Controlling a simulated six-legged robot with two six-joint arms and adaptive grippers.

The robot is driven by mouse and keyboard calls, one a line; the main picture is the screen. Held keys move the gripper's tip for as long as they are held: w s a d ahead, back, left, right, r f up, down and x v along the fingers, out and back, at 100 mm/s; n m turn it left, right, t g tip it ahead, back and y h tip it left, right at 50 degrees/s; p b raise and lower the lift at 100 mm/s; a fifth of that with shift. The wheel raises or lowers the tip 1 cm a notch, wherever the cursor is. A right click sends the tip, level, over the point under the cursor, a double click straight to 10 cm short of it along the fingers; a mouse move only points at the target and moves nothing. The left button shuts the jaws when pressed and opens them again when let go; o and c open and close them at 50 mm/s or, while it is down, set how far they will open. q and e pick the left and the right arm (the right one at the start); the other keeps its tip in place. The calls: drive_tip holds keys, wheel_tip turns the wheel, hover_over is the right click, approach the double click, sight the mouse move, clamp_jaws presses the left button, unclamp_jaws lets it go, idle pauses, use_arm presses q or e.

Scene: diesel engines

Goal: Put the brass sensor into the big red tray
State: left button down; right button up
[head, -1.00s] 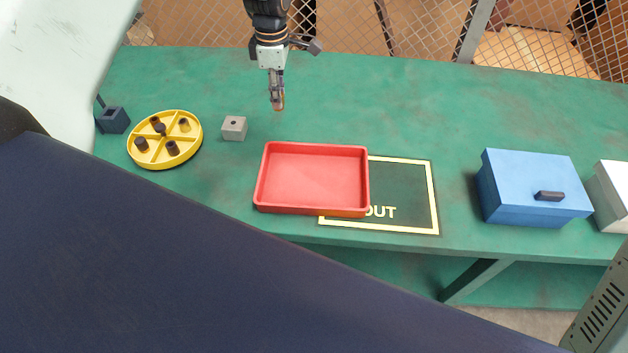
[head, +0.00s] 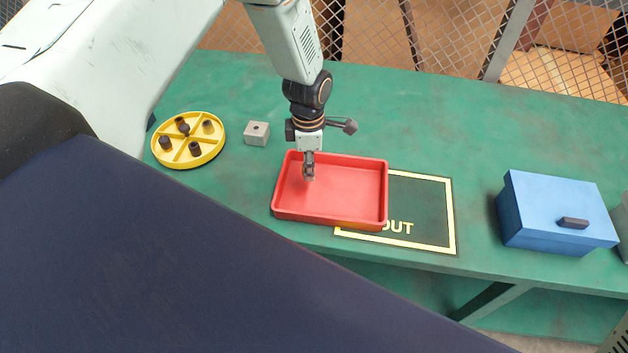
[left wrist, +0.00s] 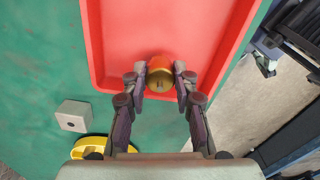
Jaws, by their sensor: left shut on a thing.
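The big red tray (head: 350,190) lies on the green bench, partly over the dark OUT mat. My left gripper (head: 308,178) points down over the left part of the tray. It is shut on the brass sensor (left wrist: 160,75), which shows between its fingers in the left wrist view. There the tray floor (left wrist: 200,25) lies beneath the sensor. In the head view the sensor is mostly hidden by the fingers, and I cannot tell whether it touches the tray floor. My right gripper is not in view.
A yellow divided dish (head: 188,160) with several dark parts and a grey block with a hole (head: 257,133) stand left of the tray. A yellow-framed OUT mat (head: 425,235) lies under the tray's right side. A blue lidded box (head: 555,212) stands further right.

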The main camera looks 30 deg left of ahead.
use_arm(q)
wheel_tip(320, 180, down, 4)
drive_tip(key=shift+f, duration=0.2)
drive_tip(key=shift+w+f, duration=0.1)
drive_tip(key=shift+f, duration=0.15)
drive_tip(key=shift+f+b, duration=0.15)
drive_tip(key=shift+b, duration=0.2)
drive_tip(key=c, duration=1.3)
unclamp_jaws()
drive_tip(key=shift+o, duration=1.3)
